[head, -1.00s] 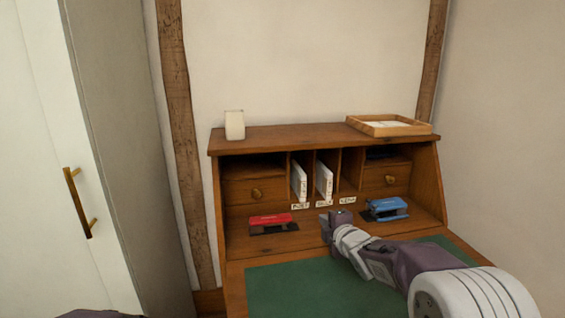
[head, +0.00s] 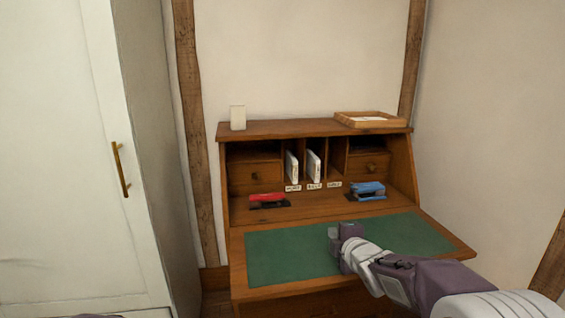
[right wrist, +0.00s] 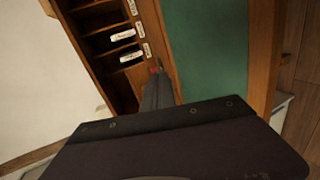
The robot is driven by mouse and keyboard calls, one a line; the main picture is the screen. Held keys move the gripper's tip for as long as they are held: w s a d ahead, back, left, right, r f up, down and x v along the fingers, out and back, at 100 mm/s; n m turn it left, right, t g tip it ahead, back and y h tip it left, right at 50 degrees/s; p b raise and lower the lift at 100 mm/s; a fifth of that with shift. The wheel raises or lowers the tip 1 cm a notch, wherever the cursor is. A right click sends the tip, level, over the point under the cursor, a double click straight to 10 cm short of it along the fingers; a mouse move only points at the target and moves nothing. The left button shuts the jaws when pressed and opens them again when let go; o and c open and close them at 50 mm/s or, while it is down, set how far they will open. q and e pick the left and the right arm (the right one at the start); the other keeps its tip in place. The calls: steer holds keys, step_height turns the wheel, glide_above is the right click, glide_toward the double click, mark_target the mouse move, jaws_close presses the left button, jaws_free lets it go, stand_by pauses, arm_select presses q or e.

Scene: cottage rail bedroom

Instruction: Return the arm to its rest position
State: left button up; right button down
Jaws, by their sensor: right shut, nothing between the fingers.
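My right arm (head: 405,275) reaches in from the lower right of the head view. Its gripper (head: 335,240) is above the green writing surface (head: 280,258) of the desk, in front of the pigeonholes. The gripper is shut and empty. In the right wrist view its shut fingers (right wrist: 157,88) point toward the desk's compartments, with the green surface (right wrist: 205,45) to their right. My left gripper does not show.
The wooden desk (head: 270,128) holds a red stapler (head: 266,198), a blue stapler (head: 368,189) and white booklets (head: 313,166) in slots. A wooden tray (head: 370,120) and a white block (head: 238,118) stand on top. A white wardrobe (head: 65,160) is at left.

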steer(key=s+d+f+m+g+h, duration=0.1)
steer(key=s+f+m+g, duration=0.3)
steer(key=s+f+m, duration=0.5)
steer(key=s+d+f+m+g, duration=0.1)
steer(key=s+f+m+g, duration=0.35)
steer(key=s, duration=0.75)
steer(key=s+d+f+m+g+h, duration=0.15)
steer(key=s+f+m+g, duration=0.25)
steer(key=s+f+m, duration=0.5)
step_height(320, 180, up, 28)
steer(key=s+n+p, duration=0.1)
steer(key=n+p, duration=0.2)
steer(key=p, duration=2.3)
steer(key=shift+p, duration=0.35)
steer(key=shift+s+y, duration=0.1)
steer(key=shift+y, duration=0.15)
